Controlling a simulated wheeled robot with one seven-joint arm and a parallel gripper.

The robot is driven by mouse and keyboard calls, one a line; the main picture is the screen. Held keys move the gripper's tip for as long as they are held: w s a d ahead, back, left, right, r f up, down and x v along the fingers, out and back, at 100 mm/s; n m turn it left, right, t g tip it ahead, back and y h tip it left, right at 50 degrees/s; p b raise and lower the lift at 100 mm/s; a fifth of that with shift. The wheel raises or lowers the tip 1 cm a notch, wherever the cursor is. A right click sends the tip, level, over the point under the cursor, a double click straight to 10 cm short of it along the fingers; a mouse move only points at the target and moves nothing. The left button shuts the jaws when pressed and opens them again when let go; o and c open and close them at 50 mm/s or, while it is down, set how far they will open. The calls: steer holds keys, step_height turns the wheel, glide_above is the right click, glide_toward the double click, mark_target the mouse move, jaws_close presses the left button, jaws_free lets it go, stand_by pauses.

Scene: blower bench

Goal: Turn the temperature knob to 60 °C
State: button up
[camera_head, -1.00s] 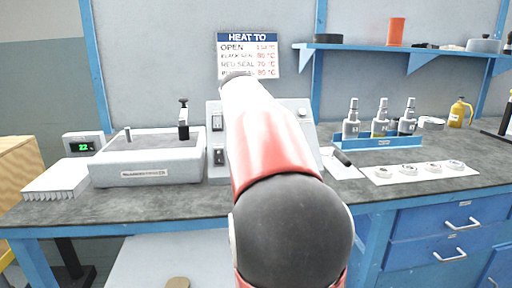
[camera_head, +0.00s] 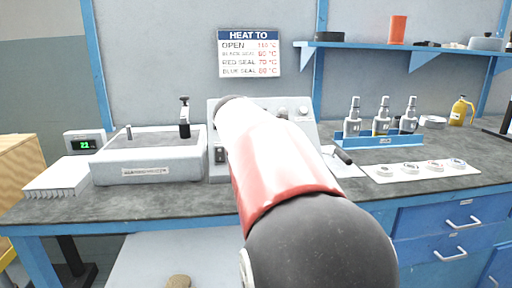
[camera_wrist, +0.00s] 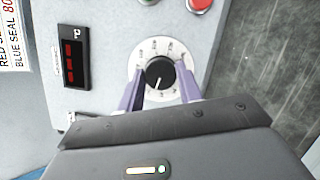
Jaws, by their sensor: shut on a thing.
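The temperature knob (camera_wrist: 159,71) is black and sits on a round white dial (camera_wrist: 147,50) with printed marks too small to read. A pale line on the knob points toward the bottom of the wrist view. My gripper (camera_wrist: 159,80) has a purple finger on each side of the knob and is shut on it. Beside the dial is a dark display (camera_wrist: 72,56) with red digits that I cannot read. In the head view my arm hides the knob and gripper, and covers much of the grey control panel (camera_head: 217,125).
A heat chart (camera_head: 250,53) hangs on the wall behind. Left of the panel are a grey box-shaped unit (camera_head: 150,172) and a small green-digit display (camera_head: 84,144). Bottles in a blue rack (camera_head: 378,141) stand at right. A red button (camera_wrist: 198,4) is near the dial.

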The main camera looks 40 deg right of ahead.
steer(key=n+t, duration=0.1)
steer(key=n, duration=0.5)
steer(key=shift+s+a+f+t, duration=0.1)
steer(key=shift+s+t, duration=0.05)
steer(key=shift+t, duration=0.25)
steer(key=n+t, duration=0.1)
steer(key=n, duration=0.4)
steer(key=shift+f+n+t, duration=0.1)
steer(key=shift+n+t, duration=0.3)
steer(key=shift+s, duration=0.1)
steer(key=o, duration=1)
steer(key=v, duration=0.7)
steer(key=shift+s+r, duration=0.25)
steer(key=shift+s, duration=0.1)
